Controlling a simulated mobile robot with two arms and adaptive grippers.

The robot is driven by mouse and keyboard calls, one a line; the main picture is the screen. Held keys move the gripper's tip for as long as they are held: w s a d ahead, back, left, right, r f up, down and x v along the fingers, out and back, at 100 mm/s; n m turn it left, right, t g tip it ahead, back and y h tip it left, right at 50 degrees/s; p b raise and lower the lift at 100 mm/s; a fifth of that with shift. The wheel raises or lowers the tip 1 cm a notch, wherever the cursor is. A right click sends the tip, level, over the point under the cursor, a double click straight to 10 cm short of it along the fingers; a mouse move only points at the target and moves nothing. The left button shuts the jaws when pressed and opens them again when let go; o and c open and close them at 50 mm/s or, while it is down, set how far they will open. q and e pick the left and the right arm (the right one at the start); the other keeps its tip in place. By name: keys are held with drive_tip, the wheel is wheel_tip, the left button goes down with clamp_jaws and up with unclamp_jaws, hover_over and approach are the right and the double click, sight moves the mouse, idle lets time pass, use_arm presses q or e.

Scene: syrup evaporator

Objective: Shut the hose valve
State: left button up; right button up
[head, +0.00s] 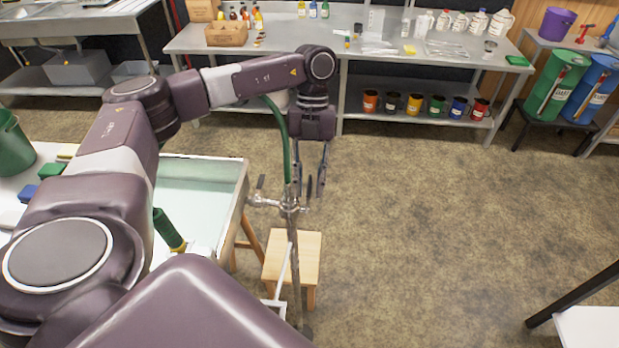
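The hose valve (289,206) is a metal fitting on an upright pipe beside the tank's right corner. A small dark lever stands up on each side of its body. A green hose (285,140) runs up from it and passes behind my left arm. My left gripper (309,187) points down just above the valve, its two fingers apart with a gap between them. The right lever (309,187) shows near or between the fingertips; I cannot tell whether they touch it. My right gripper is out of view.
A tank (200,205) of pale liquid stands left of the valve. A wooden stool (305,257) is below it. A long steel bench (385,62) with bottles, jugs and paint cans is at the back.

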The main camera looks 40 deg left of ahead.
use_arm(q)
drive_tip(key=shift+r, duration=0.1)
drive_tip(key=v, duration=1.2)
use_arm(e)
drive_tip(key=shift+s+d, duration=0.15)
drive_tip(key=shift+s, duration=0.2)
